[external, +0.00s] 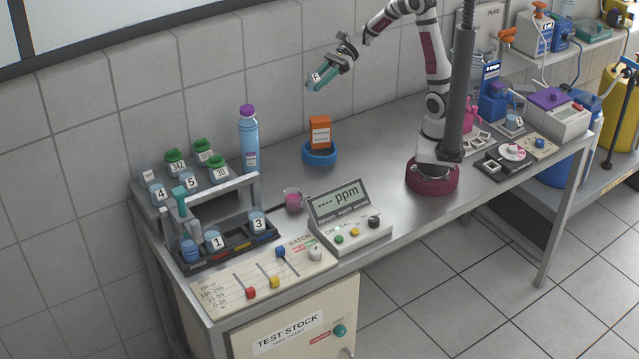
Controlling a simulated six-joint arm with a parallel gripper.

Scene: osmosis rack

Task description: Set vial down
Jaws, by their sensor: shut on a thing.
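My gripper (325,73) is raised high above the back of the bench, near the tiled wall. It is shut on a small light-blue vial (313,82), which is tilted and points down to the left. The vial's label is too small to read surely. Below left, a dark carrier rack (235,250) with a grey handle holds a vial marked 1 (214,241) and a vial marked 3 (258,221). Vials marked 4 (158,193) and 5 (191,188) stand in a grey rack behind it.
A blue bottle (249,145) with a purple cap stands by the wall. An orange box (320,132) sits in a blue ring (320,154) below my gripper. A ppm meter (350,222) and pink cup (293,201) stand mid-bench. Bare bench lies right of the ring.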

